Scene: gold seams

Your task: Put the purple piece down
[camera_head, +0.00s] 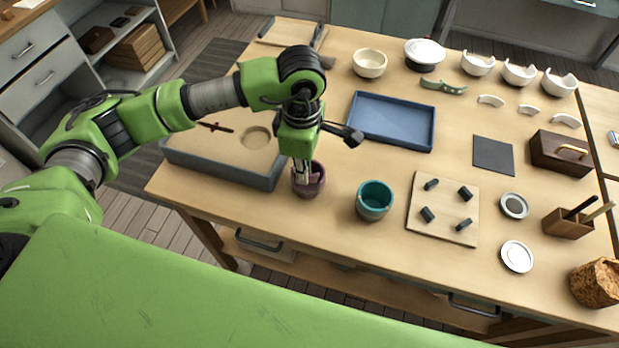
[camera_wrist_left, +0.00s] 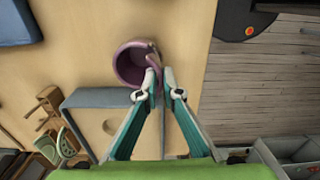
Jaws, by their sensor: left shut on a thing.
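A purple cup (camera_head: 318,185) stands on the table near its front edge, right of the sand tray. My left gripper (camera_head: 302,172) points down right at this cup and covers part of it. In the left wrist view the purple cup (camera_wrist_left: 128,66) is seen from above, with its opening showing. There my left gripper (camera_wrist_left: 155,84) is shut on a small purple piece (camera_wrist_left: 155,62) at the cup's rim. The piece overlaps the rim; I cannot tell whether it touches it. My right gripper is not in view.
The sand tray (camera_head: 220,175) stands left of the cup, and a teal cup (camera_head: 375,200) stands to the right. A blue tray (camera_head: 392,121) lies behind. A board with dark pegs (camera_head: 440,226) is farther right. Bare table lies between the two cups.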

